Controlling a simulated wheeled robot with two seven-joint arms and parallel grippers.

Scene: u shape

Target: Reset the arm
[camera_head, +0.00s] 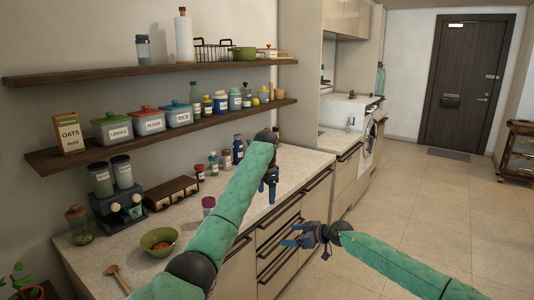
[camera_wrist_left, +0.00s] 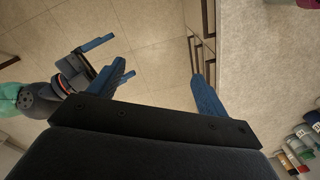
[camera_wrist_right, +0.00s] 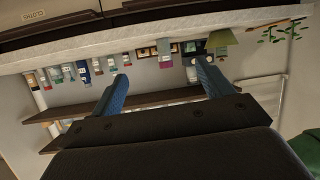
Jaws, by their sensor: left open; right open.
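My left arm reaches in from the left, and its gripper (camera_head: 270,187) hangs over the front edge of the counter (camera_head: 300,165). Its two blue fingers stand apart with nothing between them in the left wrist view (camera_wrist_left: 160,82). My right gripper (camera_head: 298,238) is lower, in front of the drawers, with its fingers pointing left. In the right wrist view its fingers (camera_wrist_right: 160,74) are spread and empty. The right gripper also shows at the left of the left wrist view (camera_wrist_left: 102,60). The two grippers are apart.
The counter holds a green bowl (camera_head: 160,240), a wooden spoon (camera_head: 118,278), a coffee machine (camera_head: 118,208) and several small jars. Two wall shelves (camera_head: 150,67) above carry jars and canisters. Drawers (camera_head: 280,245) are below the counter. The floor (camera_head: 440,210) on the right is clear, with a cart (camera_head: 518,150) farther off.

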